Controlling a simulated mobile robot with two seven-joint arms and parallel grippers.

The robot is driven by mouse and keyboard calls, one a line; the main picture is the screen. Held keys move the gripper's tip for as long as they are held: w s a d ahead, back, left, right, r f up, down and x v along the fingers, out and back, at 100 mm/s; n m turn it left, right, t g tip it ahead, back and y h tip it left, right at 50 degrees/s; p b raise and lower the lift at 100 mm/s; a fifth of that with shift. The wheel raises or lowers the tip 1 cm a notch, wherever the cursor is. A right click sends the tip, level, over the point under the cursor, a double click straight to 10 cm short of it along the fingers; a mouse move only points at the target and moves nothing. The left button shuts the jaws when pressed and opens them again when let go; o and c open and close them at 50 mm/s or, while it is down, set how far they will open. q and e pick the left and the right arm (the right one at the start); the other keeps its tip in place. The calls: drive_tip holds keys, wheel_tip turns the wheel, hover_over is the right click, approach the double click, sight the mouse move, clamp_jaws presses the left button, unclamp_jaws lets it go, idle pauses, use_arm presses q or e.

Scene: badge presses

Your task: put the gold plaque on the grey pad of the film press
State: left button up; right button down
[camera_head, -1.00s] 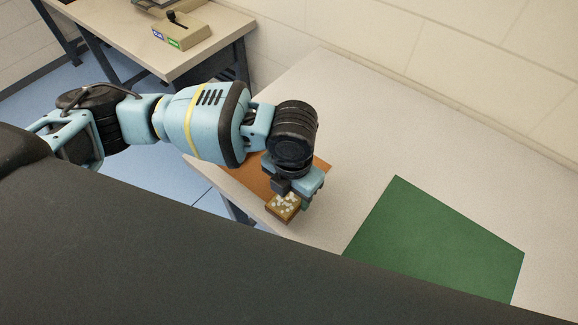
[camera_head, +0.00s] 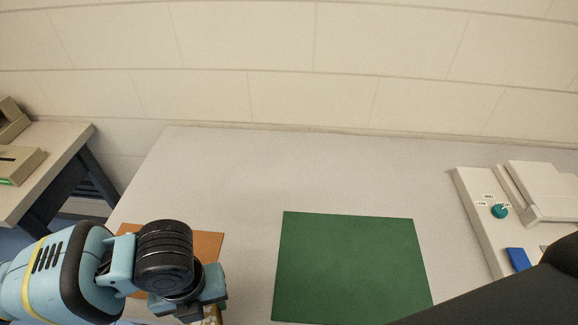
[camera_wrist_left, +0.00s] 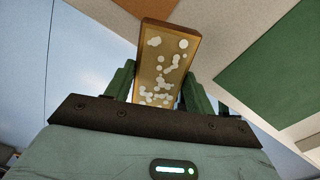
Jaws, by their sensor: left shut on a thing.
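The gold plaque (camera_wrist_left: 162,68) with pale spots is held between the green fingers of my left gripper (camera_wrist_left: 156,92) in the left wrist view. In the head view only a small bit of the plaque (camera_head: 211,314) shows at the bottom edge, below my left gripper (camera_head: 200,312). A pale press (camera_head: 482,225) with a teal knob and a blue part stands at the right of the table, cut off by the frame; I cannot tell whether it is the film press. Its grey pad is not clearly seen. My right gripper is not in view.
A green mat (camera_head: 350,268) lies mid-table. An orange-brown mat (camera_head: 207,244) lies partly behind my left gripper. A second table (camera_head: 60,150) with a beige device (camera_head: 18,165) stands at the left, across a gap. A block wall (camera_head: 300,70) runs behind.

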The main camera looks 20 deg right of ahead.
use_arm(q)
drive_tip(key=w+a+r+n, duration=0.2)
drive_tip(key=a+n, duration=0.4)
drive_tip(key=n, duration=1.1)
drive_tip(key=w+a+r+n, duration=0.3)
drive_tip(key=a+r+n, duration=0.2)
drive_tip(key=n, duration=1.3)
drive_tip(key=shift+a+r+n, duration=0.25)
drive_tip(key=shift+a+n, duration=0.05)
drive_tip(key=shift+a, duration=0.5)
